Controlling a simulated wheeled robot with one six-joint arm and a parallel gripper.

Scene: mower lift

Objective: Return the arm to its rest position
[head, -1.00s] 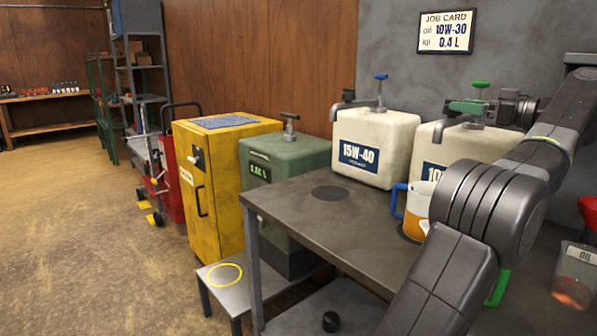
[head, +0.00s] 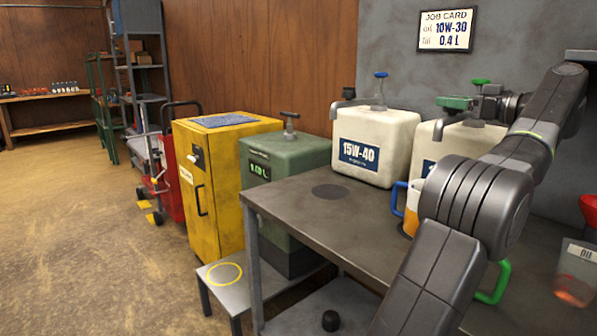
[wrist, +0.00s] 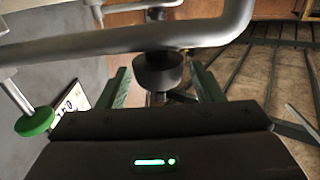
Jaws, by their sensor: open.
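My gripper (head: 453,103) is open, with green fingers. In the head view it is at the tap of the right white oil container (head: 429,141), just left of that container's green knob (head: 481,82). The wrist view shows its two fingers (wrist: 160,88) apart. A dark round cup-like part (wrist: 161,72) shows between or beyond them; I cannot tell whether they touch it. A grey pipe (wrist: 130,42) crosses close in front. My arm covers much of the right container and its label.
A jug with a blue handle (head: 397,197) stands on the metal workbench (head: 290,205), partly behind my arm. A green handle (head: 497,285) shows beside the arm. The 15W-40 container (head: 374,140) stands to the left. A red funnel (head: 589,209) is at the right edge.

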